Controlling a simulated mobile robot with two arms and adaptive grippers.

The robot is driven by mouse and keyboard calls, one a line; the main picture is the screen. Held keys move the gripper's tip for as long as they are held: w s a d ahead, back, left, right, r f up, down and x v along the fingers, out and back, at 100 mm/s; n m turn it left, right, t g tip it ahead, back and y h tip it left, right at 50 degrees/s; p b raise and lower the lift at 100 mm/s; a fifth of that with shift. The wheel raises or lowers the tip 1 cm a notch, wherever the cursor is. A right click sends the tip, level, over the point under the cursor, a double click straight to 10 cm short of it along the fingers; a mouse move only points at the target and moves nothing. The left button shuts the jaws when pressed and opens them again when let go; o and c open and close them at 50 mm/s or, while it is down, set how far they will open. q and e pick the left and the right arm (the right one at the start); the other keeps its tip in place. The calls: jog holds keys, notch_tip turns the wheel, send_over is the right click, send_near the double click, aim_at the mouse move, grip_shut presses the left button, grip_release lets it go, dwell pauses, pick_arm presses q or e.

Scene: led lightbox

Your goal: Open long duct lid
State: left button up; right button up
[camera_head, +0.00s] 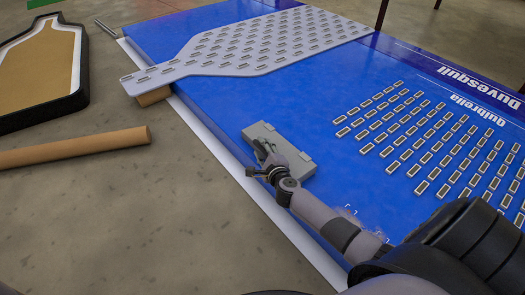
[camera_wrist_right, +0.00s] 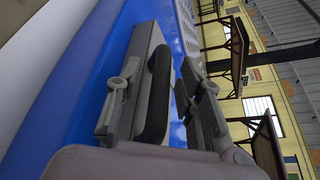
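A small grey duct box (camera_head: 296,152) with a lid-like flat top lies on the blue panel (camera_head: 215,110), near its left edge. It looks closed, but my right gripper hides part of it. My right gripper (camera_head: 263,168) is at the box's near left side, low over the panel. In the right wrist view the gripper (camera_wrist_right: 175,95) has its two fingers apart, with blue panel showing between them. My left gripper is not in view.
A perforated grey bottle-shaped plate (camera_head: 250,45) lies across the panel's far end. Several small LED modules (camera_head: 440,140) sit in rows at right. A cardboard tube (camera_head: 75,149) and a black-rimmed bottle-shaped frame (camera_head: 78,95) lie on the floor at left.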

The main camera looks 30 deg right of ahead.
grip_shut()
dwell(0.3)
dwell(0.5)
